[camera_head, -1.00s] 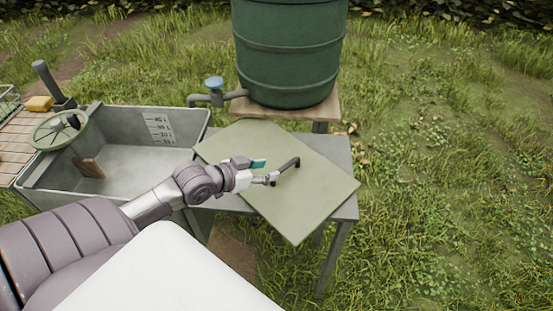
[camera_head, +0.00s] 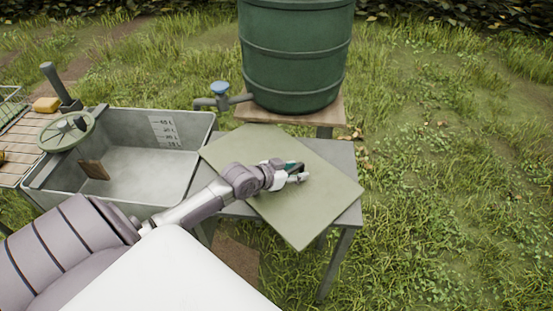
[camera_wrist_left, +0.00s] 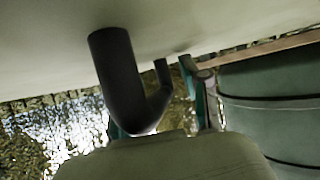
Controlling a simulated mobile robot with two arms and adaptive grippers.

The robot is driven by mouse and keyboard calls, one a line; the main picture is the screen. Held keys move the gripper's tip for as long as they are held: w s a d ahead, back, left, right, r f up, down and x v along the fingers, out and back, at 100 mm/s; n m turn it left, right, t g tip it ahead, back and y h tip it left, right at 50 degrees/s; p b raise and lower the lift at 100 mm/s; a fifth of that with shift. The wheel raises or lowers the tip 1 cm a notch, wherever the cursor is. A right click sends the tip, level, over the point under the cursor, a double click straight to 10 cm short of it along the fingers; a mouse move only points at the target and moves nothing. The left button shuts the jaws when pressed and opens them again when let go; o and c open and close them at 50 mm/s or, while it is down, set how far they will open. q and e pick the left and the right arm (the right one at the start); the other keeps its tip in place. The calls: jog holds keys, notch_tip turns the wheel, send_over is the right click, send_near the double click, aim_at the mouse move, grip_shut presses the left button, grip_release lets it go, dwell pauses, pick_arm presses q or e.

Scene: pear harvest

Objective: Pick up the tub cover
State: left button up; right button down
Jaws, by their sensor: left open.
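The tub cover (camera_head: 305,219) is a flat, pale green square panel lying turned on a grey table to the right of the tub. It has a dark bar handle, mostly hidden by my gripper in the head view. My left gripper (camera_head: 298,174) is at the handle, with its fingers open. In the left wrist view the dark handle (camera_wrist_left: 118,80) stands close in front of the wrist, and the teal-padded fingers of the left gripper (camera_wrist_left: 158,108) show near it. I cannot tell whether they touch it. My right gripper is not in view.
A green barrel (camera_head: 296,60) with a blue-handled tap (camera_head: 221,90) stands behind the grey table (camera_head: 340,155). Grass on the right is clear.

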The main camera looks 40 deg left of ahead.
pick_arm(q)
grip_shut()
jog(key=shift+r, duration=0.15)
dwell(0.4)
